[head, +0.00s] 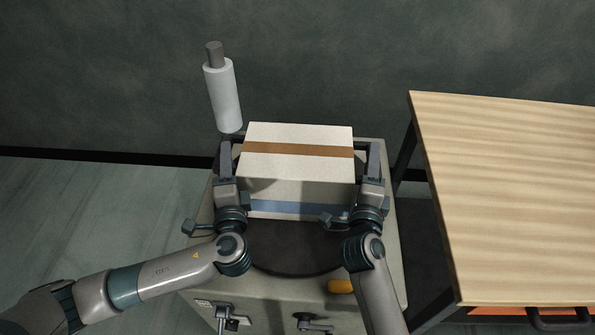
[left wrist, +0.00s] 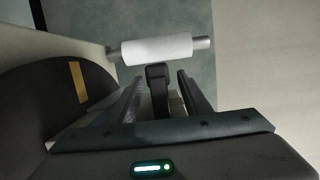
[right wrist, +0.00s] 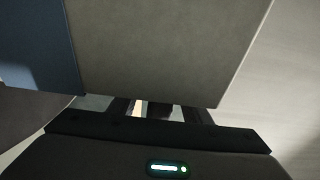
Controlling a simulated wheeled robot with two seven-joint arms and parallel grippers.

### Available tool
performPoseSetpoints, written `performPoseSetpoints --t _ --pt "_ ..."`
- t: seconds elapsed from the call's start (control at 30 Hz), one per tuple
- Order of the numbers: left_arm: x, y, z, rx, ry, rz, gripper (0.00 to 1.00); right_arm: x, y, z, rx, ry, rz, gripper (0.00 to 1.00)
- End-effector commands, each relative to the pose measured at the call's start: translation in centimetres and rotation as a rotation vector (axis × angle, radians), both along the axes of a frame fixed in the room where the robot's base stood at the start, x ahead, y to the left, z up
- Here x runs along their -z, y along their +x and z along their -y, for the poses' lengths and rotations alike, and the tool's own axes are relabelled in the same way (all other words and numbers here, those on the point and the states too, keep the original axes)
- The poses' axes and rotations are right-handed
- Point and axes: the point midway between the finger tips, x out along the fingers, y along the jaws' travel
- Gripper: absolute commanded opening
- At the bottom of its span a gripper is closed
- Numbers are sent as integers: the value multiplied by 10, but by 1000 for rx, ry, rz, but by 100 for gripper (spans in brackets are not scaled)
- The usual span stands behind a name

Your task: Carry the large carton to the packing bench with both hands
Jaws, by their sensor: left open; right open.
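The large carton (head: 300,168) is pale with a brown tape band across its top and a blue stripe low on its front. It sits on a dark round turntable (head: 290,262) on a grey unit. My left gripper (head: 229,152) is open at the carton's left side; in the left wrist view a dark bar (left wrist: 158,82) shows between its fingers. The packing bench (head: 515,190) has a bare wooden top, at right.
A white roll on a grey spindle (head: 223,98) stands behind the carton's left corner; it also shows in the left wrist view (left wrist: 157,49). A narrow floor gap separates the unit from the bench. Open floor lies left.

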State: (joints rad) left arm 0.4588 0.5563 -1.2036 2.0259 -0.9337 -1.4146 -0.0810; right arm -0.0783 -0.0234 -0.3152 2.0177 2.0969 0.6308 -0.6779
Motion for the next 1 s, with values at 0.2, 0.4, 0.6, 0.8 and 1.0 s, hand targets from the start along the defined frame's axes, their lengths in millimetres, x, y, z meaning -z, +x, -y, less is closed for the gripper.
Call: performPoseSetpoints --t 0.2,0.4,0.6,0.8,1.0 --pt "0 9 -2 0 1 -1 44 0 9 2 -1 1 1 44" --pt "0 9 -2 0 1 -1 44 0 9 2 0 1 0 44" --pt "0 9 -2 0 1 -1 10 0 9 2 0 1 0 10" --pt "0 9 -2 0 1 -1 0 0 9 2 0 0 0 0" --pt "0 9 -2 0 0 -1 0 0 9 2 0 0 0 0"
